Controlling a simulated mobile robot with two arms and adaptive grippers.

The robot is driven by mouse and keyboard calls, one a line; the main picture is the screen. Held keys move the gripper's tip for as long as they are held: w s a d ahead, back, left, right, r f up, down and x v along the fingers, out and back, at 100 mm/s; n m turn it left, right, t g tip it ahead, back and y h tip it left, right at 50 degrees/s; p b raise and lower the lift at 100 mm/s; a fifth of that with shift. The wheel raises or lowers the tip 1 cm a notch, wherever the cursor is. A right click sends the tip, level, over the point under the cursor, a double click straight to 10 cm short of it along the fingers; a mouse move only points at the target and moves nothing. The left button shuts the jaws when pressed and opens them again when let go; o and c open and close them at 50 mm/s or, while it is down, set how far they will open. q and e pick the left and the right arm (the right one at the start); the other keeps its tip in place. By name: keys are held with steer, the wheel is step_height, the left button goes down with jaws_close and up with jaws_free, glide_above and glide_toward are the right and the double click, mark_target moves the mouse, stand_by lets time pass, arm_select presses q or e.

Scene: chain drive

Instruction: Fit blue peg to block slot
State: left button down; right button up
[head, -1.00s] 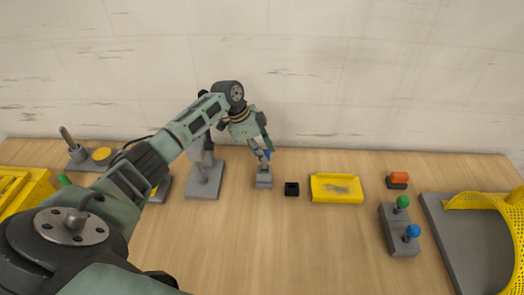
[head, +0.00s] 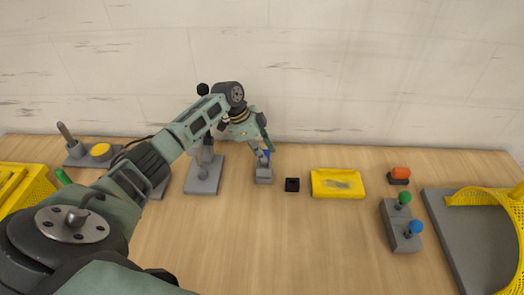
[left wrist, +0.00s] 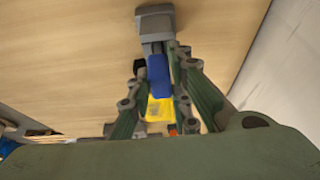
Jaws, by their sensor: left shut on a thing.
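My left gripper (head: 264,155) is shut on the blue peg (head: 267,157) and points down at the small grey block (head: 264,177). In the left wrist view the blue peg (left wrist: 159,74) lies between the two fingers (left wrist: 160,68), with the grey block (left wrist: 155,22) just beyond their tips. My right gripper is not in view.
A black open-topped cube (head: 292,185) and a yellow tray (head: 338,192) stand right of the block. A grey stand (head: 203,185) is close on its left. Farther right are a grey base with green and blue knobs (head: 402,232) and a yellow mesh guard (head: 517,215). The front middle table is clear.

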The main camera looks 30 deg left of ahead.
arm_select(q)
steer(key=shift+f+b, duration=0.7)
steer(key=shift+f, duration=0.45)
steer(key=c, duration=1.5)
jaws_free()
steer(key=shift+c, duration=0.2)
steer(key=shift+r, duration=0.1)
steer(key=v, duration=0.7)
steer(key=shift+r, duration=0.2)
steer(key=shift+s, duration=0.1)
